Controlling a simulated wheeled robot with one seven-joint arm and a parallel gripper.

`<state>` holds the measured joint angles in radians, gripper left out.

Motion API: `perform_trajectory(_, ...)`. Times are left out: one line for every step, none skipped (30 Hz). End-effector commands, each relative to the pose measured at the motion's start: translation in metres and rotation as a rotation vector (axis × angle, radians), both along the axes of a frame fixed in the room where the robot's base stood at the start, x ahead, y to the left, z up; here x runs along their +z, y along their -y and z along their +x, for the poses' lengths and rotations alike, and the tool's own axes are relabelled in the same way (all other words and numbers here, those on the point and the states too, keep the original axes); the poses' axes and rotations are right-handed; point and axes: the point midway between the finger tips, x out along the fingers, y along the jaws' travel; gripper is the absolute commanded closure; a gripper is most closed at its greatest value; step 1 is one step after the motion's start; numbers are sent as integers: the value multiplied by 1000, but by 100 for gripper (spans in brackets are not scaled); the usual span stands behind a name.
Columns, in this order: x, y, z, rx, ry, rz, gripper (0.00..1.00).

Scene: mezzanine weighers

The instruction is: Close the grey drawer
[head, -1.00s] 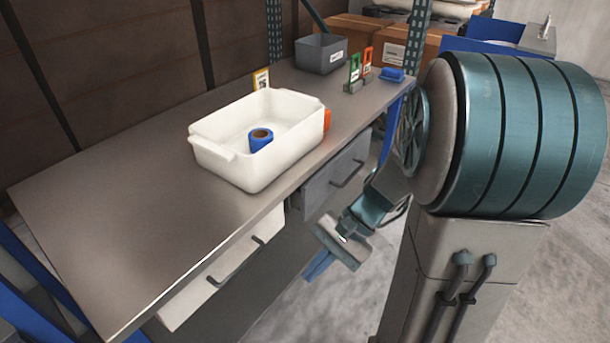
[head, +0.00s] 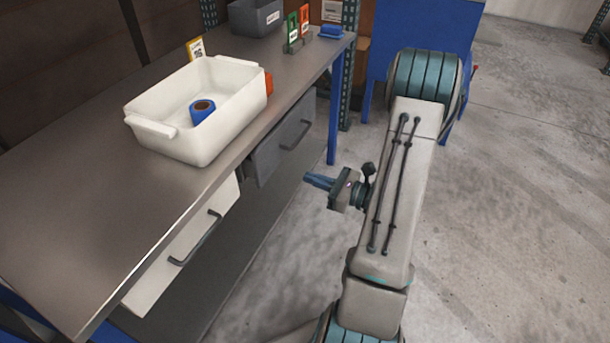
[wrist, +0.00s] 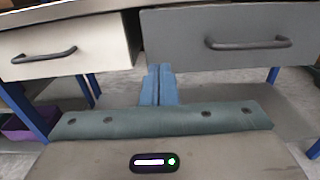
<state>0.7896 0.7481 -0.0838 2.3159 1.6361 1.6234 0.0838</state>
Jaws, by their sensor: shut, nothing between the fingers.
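The grey drawer (head: 278,150) is under the right part of the bench, with a dark bar handle (head: 296,134) on its front. Its front stands out a little from under the bench top. In the wrist view the grey drawer (wrist: 225,38) fills the upper right, and its handle (wrist: 248,43) is in full view. My gripper (head: 308,179) is shut and empty. It points toward the bench, in front of the drawer and apart from it. In the wrist view the blue fingertips (wrist: 160,70) lie together near the drawer's lower left corner.
A white drawer (head: 170,265) with a dark handle is left of the grey one. Open floor (head: 500,220) lies to the right.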

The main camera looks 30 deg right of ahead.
Motion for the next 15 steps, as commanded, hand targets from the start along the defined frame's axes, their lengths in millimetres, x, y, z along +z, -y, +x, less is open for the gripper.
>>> perform_trajectory(0,-8,8,6,1,0,100)
perform_trajectory(0,-12,13,7,3,0,100)
perform_trajectory(0,-17,20,7,1,0,100)
perform_trajectory(0,-22,25,8,1,0,100)
perform_trajectory(0,-25,30,7,2,-1,100)
perform_trajectory(0,-31,38,8,3,0,100)
perform_trajectory(0,-35,43,8,2,-1,100)
perform_trajectory(0,-39,48,7,3,-2,100)
perform_trajectory(0,-44,54,7,2,-2,100)
perform_trajectory(0,-48,59,7,3,-2,100)
perform_trajectory(0,-52,63,8,2,-1,100)
perform_trajectory(-1,-55,69,6,1,-2,100)
perform_trajectory(-1,-59,73,7,1,-2,100)
perform_trajectory(0,-61,76,6,1,-2,100)
perform_trajectory(0,-64,80,6,2,-1,100)
